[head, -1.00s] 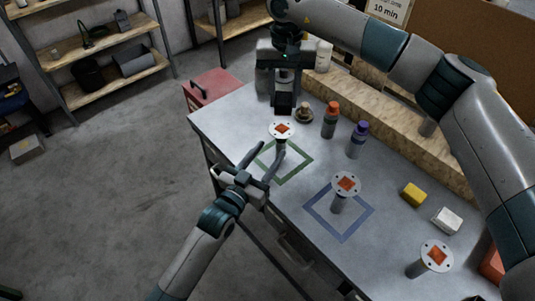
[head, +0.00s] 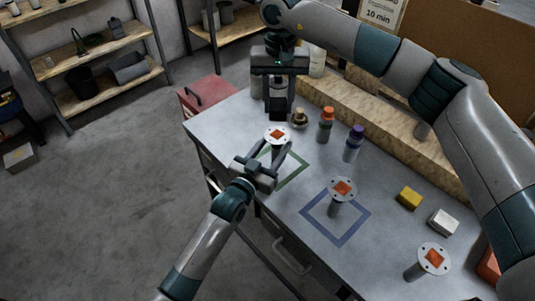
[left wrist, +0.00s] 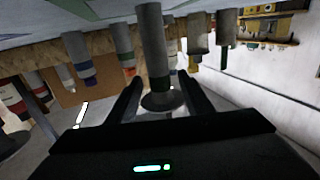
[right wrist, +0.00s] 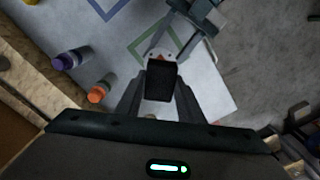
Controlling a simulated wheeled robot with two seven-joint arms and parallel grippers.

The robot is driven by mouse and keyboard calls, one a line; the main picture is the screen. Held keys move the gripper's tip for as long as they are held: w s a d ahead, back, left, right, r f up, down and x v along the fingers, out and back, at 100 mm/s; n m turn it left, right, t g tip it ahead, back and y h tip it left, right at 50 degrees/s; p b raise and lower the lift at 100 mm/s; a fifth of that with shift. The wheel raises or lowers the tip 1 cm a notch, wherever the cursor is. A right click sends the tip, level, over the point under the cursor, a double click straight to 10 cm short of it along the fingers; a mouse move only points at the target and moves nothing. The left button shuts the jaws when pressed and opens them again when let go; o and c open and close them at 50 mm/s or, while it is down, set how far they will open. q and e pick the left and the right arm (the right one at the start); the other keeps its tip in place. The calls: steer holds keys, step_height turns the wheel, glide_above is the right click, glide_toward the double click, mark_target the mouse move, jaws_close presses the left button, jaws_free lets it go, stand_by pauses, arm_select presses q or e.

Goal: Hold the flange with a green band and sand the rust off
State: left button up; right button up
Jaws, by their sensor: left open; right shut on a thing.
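The green-banded flange (head: 277,135) stands upright by the green square on the bench, its round top bearing an orange-brown rust patch. My left gripper (head: 273,149) is open, its fingers either side of the flange's stem. In the left wrist view, the flange (left wrist: 152,45), with its dark green band near the disc, is between the open fingers (left wrist: 162,95). My right gripper (head: 278,97) is shut on a black block (head: 277,109), held just above the flange top. The block (right wrist: 161,80) hides most of that top in the right wrist view.
A second flange (head: 343,188) stands in the blue square, a third (head: 434,258) at the near right. An orange-capped bottle (head: 325,125), a purple-capped bottle (head: 354,144) and a small brass-coloured item (head: 299,118) are close by. A yellow block (head: 409,197) and white block (head: 443,222) lie right.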

arm_select(q)
steer(key=shift+x, duration=2.8)
steer(key=shift+c, duration=0.7)
jaws_close()
steer(key=shift+a, duration=0.1)
